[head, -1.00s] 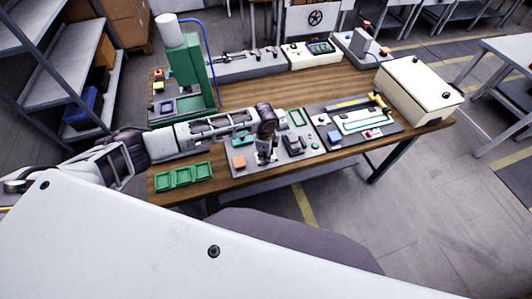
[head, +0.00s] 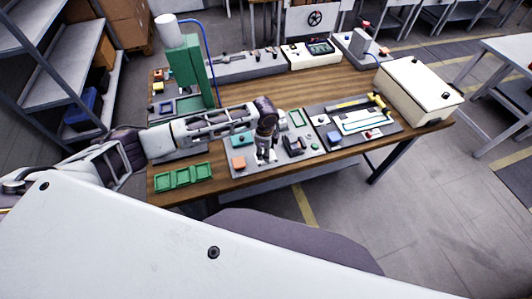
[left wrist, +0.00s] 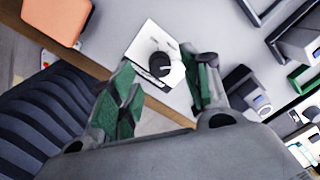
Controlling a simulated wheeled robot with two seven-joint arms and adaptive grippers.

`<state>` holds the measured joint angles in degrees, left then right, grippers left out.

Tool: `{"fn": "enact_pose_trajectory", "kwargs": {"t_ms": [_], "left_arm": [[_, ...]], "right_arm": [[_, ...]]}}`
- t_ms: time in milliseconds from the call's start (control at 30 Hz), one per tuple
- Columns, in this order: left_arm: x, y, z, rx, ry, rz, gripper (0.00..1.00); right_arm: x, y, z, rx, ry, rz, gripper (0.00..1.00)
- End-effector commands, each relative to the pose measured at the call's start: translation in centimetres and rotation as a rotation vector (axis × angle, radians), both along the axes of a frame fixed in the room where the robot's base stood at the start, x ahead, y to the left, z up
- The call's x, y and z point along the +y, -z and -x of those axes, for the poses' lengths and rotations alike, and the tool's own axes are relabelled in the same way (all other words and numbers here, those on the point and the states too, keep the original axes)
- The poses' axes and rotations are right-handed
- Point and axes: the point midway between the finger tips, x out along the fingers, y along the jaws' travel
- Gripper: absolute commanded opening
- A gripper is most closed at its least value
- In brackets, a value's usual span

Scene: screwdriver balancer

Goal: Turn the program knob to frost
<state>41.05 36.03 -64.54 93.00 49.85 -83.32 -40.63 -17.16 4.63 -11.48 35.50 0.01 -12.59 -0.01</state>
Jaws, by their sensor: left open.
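The program knob (left wrist: 160,64) is a round black knob on a white plate (left wrist: 146,42) in the left wrist view. Its pointer and the frost mark are too small to read. My left gripper (left wrist: 160,88) is open, with its green-padded fingers on either side of the knob's line of sight. It looks apart from the knob, though the exact gap cannot be told. In the head view my left gripper (head: 265,152) points down over the grey panel, and its wrist hides much of the knob. My right gripper is not in view.
The panel also carries an orange block (head: 238,162), a teal part (head: 241,139) and a dark device (head: 293,143) close to the gripper. Green trays (head: 183,175) lie at the table's front left. A green press (head: 190,70) stands behind the arm. A cream box (head: 420,90) stands at right.

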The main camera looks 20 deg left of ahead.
Motion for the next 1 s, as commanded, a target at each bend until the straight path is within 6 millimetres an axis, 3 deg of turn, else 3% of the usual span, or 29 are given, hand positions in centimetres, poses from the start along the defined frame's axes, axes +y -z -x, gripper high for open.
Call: {"fn": "enact_pose_trajectory", "kwargs": {"t_ms": [500, 700, 1000], "left_arm": [[-0.1, -7.5, 0.3, -0.003, 0.002, 0.002, 0.47], [-0.1, -9.0, 0.4, -0.002, 0.002, 0.001, 0.47], [-0.1, -9.3, 0.4, -0.001, 0.002, 0.0, 0.47]], "right_arm": [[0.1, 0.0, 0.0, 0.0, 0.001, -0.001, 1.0], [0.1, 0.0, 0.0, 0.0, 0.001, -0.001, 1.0], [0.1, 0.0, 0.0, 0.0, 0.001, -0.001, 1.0]]}}
